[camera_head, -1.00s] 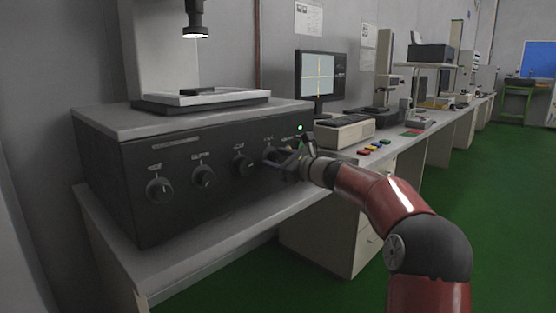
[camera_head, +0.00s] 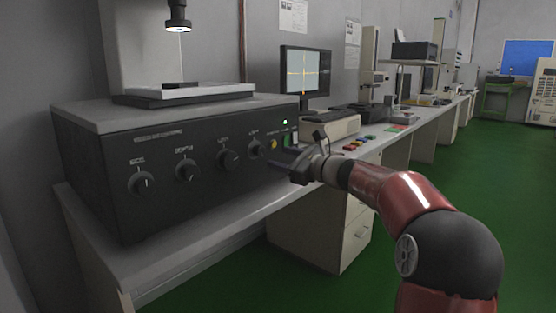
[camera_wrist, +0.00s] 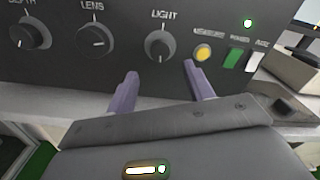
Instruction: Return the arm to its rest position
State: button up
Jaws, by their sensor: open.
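My gripper (camera_head: 284,158) is at the end of my red and black arm, in front of the right part of a dark control box's front panel. In the wrist view my gripper (camera_wrist: 162,84) is open, with its two purple-grey fingers apart and nothing between them. The control box (camera_head: 128,208) carries several dark knobs. The LIGHT knob (camera_wrist: 160,45) shows just beyond and between the fingertips. A yellow button (camera_wrist: 203,53) lies just past the right fingertip. I cannot tell whether the fingers touch the panel.
A long bench (camera_head: 170,252) runs into the distance on the right. A microscope-like device with a flat stage (camera_head: 185,91) stands on the box. A monitor (camera_head: 304,72) and coloured blocks (camera_head: 360,142) are behind the gripper. The green floor (camera_head: 440,183) to the right is open.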

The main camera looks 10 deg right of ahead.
jog(key=s+a+f+n+g+h, duration=0.1)
jog(key=s+a+f+n+g, duration=0.2)
jog(key=s+a+n, duration=0.4)
jog(key=s+a+f+n+g+h, duration=0.25)
jog(key=s+a+f+n, duration=0.2)
jog(key=s, duration=0.45)
jog(key=s+d+f+n+g+h, duration=0.1)
jog(key=s+f+n, duration=0.3)
jog(key=s, duration=0.5)
jog(key=s+d+f+n+g+h, duration=0.1)
jog(key=s+d+f+n+h, duration=0.2)
jog(key=s, duration=0.6)
jog(key=s+d+f+n+g+h, duration=0.1)
jog(key=s+d+f+n+h, duration=0.2)
jog(key=s, duration=0.6)
jog(key=f+n, duration=0.2)
jog(key=n, duration=0.1)
